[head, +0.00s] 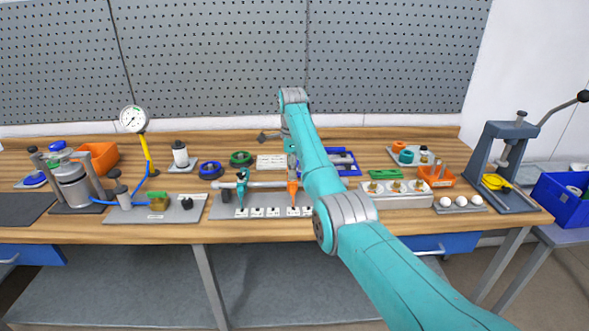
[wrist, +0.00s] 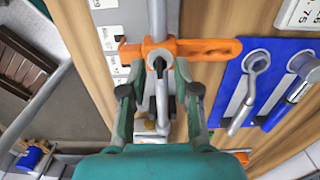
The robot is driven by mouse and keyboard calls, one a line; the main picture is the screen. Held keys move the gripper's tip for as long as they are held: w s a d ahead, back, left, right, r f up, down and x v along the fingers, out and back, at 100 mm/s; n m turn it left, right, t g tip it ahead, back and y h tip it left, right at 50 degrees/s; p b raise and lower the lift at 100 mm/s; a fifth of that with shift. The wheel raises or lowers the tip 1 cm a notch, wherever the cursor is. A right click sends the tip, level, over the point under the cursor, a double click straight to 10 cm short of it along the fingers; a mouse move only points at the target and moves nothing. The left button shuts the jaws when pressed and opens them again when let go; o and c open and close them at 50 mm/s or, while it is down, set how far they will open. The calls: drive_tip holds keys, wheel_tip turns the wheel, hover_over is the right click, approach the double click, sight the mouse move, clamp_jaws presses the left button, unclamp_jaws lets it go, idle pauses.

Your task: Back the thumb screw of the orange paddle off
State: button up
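The orange paddle (wrist: 210,48) lies across the upper wrist view, its hub around the grey shaft (wrist: 157,18). In the head view the orange paddle (head: 292,187) hangs from the horizontal shaft (head: 262,184), partly behind my arm. My gripper (wrist: 160,78) is right at the hub, one finger on each side of a slim grey part that looks like the thumb screw (wrist: 161,92). Whether the fingers press on it is unclear.
The grey plate (head: 222,210) under the shaft carries white labels. A blue tray of tools (wrist: 290,65) lies close to the right of my gripper.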

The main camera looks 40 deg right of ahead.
clamp_jaws()
